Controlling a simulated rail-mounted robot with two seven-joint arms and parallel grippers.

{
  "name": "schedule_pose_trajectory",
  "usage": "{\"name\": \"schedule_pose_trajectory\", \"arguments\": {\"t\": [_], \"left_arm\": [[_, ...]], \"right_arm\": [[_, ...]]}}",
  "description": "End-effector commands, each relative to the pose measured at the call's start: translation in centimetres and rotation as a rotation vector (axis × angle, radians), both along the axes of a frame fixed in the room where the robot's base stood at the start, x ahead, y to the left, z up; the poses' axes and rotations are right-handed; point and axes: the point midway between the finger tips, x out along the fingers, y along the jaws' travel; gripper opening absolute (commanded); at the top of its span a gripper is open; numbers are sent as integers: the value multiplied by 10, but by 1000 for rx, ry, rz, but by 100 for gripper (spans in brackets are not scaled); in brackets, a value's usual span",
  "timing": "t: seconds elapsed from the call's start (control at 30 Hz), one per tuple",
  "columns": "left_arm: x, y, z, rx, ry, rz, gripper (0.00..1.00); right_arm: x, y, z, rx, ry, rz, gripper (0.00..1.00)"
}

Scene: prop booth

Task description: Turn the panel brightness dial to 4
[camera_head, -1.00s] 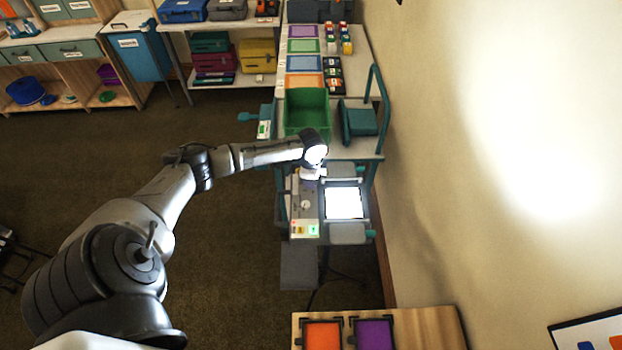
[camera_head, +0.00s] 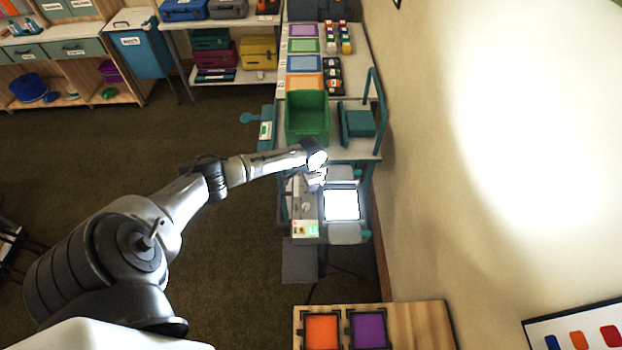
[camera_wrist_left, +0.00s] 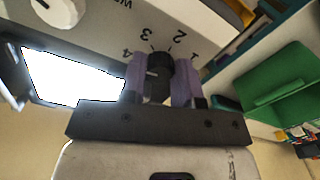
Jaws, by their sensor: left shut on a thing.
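The black brightness dial (camera_wrist_left: 159,75) sits on a grey control face, with the numbers 1, 2, 3 and 4 in an arc around it. My left gripper (camera_wrist_left: 162,82) has its two purple fingers on either side of the dial and is shut on it. A pale mark shows on the dial's left part, on the side of the 4; its exact setting is hard to read. The lit white panel (camera_wrist_left: 75,78) glows beside the dial. In the head view my left gripper (camera_head: 317,180) is over the console, hiding the dial, and the lit panel (camera_head: 342,205) is just right. My right gripper is not in view.
A white knob (camera_wrist_left: 57,12) is on the same control face. A green bin (camera_head: 307,122) stands just behind the console. Orange and purple trays (camera_head: 322,331) lie on a wooden table in front. The wall is close on the right.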

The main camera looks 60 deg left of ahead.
Motion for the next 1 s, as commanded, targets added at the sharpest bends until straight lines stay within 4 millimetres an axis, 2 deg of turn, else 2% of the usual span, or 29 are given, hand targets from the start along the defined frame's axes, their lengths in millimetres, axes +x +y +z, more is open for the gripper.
{"name": "schedule_pose_trajectory", "arguments": {"t": [0.57, 0.6, 0.87, 1.0], "left_arm": [[1, -1, 0, -1, -2, 41, 6], [1, -1, 0, -1, -2, 40, 30], [0, 0, 0, -1, -1, 40, 55], [0, 0, 0, 0, -1, 40, 55]], "right_arm": [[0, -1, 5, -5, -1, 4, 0], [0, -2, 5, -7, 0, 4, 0], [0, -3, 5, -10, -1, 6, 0], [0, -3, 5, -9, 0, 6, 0]]}}
